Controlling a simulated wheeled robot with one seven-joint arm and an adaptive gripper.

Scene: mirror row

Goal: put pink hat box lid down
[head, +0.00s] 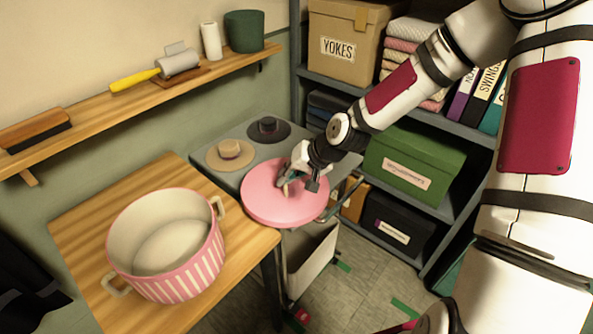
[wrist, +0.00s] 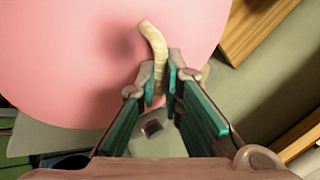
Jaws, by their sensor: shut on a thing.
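The pink hat box lid (head: 272,201) is a round pink disc with a pale, curved handle (wrist: 156,50) on top. My gripper (head: 288,180) is shut on that handle and covers part of it in the head view. The lid also fills the upper left of the wrist view (wrist: 70,50). It overlaps the near part of the grey cart top in the head view; I cannot tell whether it touches it. The open hat box (head: 178,271), with pink and white stripes and two side handles, stands empty on the wooden table, left of the lid.
The wooden table (head: 88,225) has bare room behind the box. The grey cart top (head: 212,134) holds a tan hat (head: 229,150) and a dark hat (head: 268,128). A wall shelf (head: 102,108) runs above. A shelf unit with a green box (head: 414,165) stands right.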

